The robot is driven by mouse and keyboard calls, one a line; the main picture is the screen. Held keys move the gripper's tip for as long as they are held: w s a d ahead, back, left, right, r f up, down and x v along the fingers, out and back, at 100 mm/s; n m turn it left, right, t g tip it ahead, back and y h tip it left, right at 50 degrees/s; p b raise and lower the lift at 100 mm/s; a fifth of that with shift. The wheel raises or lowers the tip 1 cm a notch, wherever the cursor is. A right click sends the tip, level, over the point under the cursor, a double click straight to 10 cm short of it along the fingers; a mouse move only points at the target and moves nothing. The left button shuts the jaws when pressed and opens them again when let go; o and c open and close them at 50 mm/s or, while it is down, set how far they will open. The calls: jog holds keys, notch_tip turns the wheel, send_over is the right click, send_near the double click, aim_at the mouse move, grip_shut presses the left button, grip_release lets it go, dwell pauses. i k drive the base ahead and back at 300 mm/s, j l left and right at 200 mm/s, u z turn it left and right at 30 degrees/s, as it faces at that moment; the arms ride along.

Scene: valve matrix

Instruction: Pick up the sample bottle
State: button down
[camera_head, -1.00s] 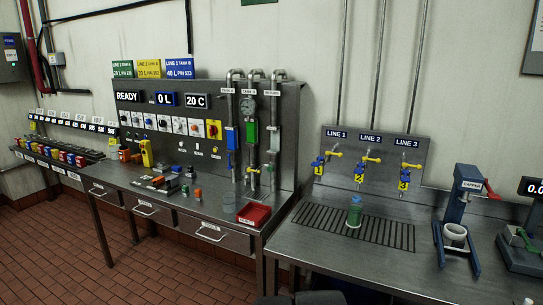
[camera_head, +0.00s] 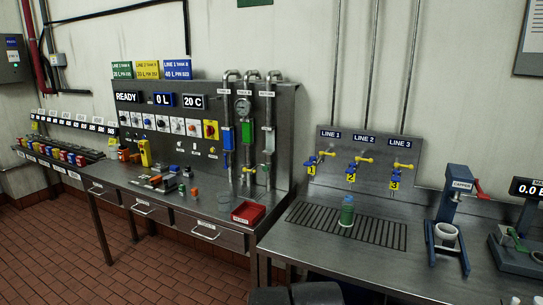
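The sample bottle (camera_head: 347,212) is a small green bottle. It stands upright on the dark slotted drain grate (camera_head: 382,233) of the right-hand steel counter, below the LINE 2 tap (camera_head: 357,168). Nothing touches it from the side. My gripper's fingers do not show. A dark shape at the bottom edge of the view may be part of my own body.
A capper (camera_head: 452,215) with a red handle stands right of the grate, with a scale (camera_head: 520,235) beyond it. The counter's front strip is clear.

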aim_at(348, 205)
jog(key=i+j+z, duration=0.4)
jog(key=i+j, duration=0.15)
jog(key=i, duration=0.2)
jog(key=i+j+z, duration=0.35)
jog(key=i+j, duration=0.35)
jog(key=j, duration=0.05)
